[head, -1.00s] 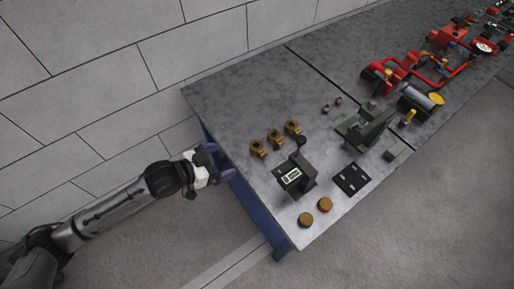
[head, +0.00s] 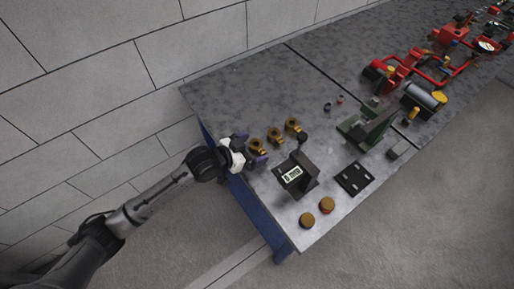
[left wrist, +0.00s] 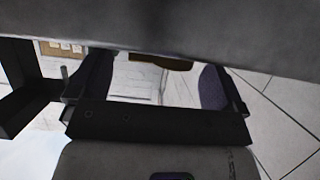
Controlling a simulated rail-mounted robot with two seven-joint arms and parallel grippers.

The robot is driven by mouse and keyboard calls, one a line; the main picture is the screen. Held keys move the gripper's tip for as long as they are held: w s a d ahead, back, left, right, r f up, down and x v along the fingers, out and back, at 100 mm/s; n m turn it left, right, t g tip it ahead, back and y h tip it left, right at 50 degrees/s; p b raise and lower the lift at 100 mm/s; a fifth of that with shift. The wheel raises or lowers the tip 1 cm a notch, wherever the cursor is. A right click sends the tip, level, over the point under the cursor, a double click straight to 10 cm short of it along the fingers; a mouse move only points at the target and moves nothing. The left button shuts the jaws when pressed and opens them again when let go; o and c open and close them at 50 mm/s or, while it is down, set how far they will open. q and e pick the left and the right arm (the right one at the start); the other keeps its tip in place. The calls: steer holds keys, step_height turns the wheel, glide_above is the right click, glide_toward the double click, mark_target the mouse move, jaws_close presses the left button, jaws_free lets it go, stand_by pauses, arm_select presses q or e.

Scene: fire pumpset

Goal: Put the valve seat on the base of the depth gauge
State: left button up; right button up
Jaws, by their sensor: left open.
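The depth gauge (head: 297,176) is a dark block with a small pale display, standing near the table's left end. Three brass fittings stand in a row behind it: near (head: 257,144), middle (head: 274,136) and far (head: 293,126). Two round brass discs, one (head: 307,219) and another (head: 327,205), lie in front of it. I cannot tell for sure which brass part is the valve seat. My left gripper (head: 250,149) is open at the table's left edge, its fingertips close beside the nearest fitting. In the left wrist view, a brown part (left wrist: 160,62) shows between the fingers, partly hidden. My right gripper is out of view.
A flat black plate (head: 354,178) and a green fixture (head: 366,130) stand right of the gauge. Red pump piping (head: 405,68) fills the far right. The table's (head: 240,98) back left part is clear.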

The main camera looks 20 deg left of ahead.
arm_select(q)
steer(key=shift+x, duration=0.95)
steer(key=shift+c, duration=0.3)
